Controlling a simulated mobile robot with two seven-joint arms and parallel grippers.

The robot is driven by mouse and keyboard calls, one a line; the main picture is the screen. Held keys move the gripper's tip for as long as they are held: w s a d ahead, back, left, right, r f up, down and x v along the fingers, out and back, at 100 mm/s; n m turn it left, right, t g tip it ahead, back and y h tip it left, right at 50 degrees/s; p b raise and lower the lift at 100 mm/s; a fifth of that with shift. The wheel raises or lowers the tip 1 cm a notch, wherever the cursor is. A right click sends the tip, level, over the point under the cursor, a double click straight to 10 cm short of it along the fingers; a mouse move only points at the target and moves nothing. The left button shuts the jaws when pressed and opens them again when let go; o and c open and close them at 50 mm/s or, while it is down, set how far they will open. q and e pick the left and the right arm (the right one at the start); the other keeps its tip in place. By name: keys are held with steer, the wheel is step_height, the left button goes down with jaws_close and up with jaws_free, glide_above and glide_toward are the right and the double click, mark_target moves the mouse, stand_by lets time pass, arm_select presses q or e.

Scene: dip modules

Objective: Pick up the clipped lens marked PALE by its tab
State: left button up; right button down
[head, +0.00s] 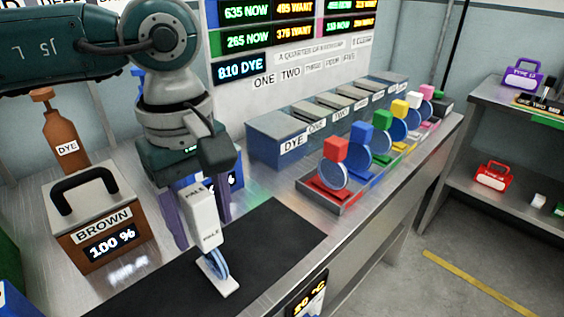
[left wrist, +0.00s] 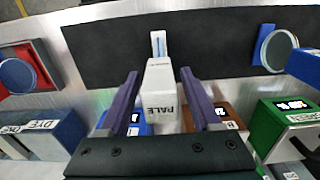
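The clipped lens marked PALE stands on the black mat (head: 262,246), with its white tab (head: 204,214) upward and its disc (head: 218,262) low in a white foot. PALE is printed on the tab, which also shows in the left wrist view (left wrist: 160,92). My left gripper (head: 203,232) is open, its purple fingers on either side of the tab. In the left wrist view my left gripper (left wrist: 159,74) shows gaps between the fingers and the tab. My right gripper is not in view.
A brown box (head: 140,215) with a black handle stands left of the mat. In the left wrist view another lens (left wrist: 274,47) with a blue tab stands near the mat's right end.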

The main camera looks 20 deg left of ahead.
arm_select(q)
jaws_close()
stand_by(0.3)
steer(key=shift+r, duration=0.15)
stand_by(0.3)
